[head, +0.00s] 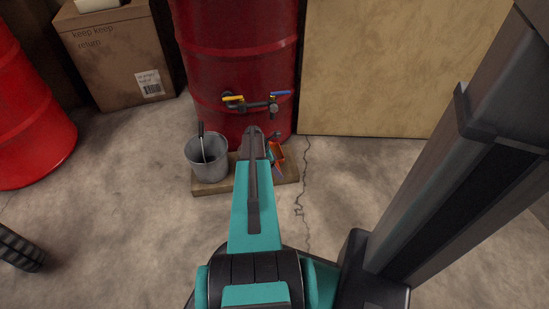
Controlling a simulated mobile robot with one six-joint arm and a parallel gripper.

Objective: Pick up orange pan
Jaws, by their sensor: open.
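A small orange object (278,152), which looks like the orange pan, is on a low wooden board (212,188) at the foot of the red drum. It is partly hidden behind my arm, and its full shape cannot be made out. My gripper (253,132) reaches forward over the board, in front of the drum. Its tips are just left of the orange object in the picture. The gripper is open, and nothing shows held in it. Whether it touches the orange object cannot be told.
The red drum (232,45) carries a tap (255,104) with yellow and blue handles near my gripper tips. A metal bucket (208,160) with a dark-handled tool stands on the board's left. A cardboard box (115,55), another red drum (25,120) and a tan panel (390,65) stand around.

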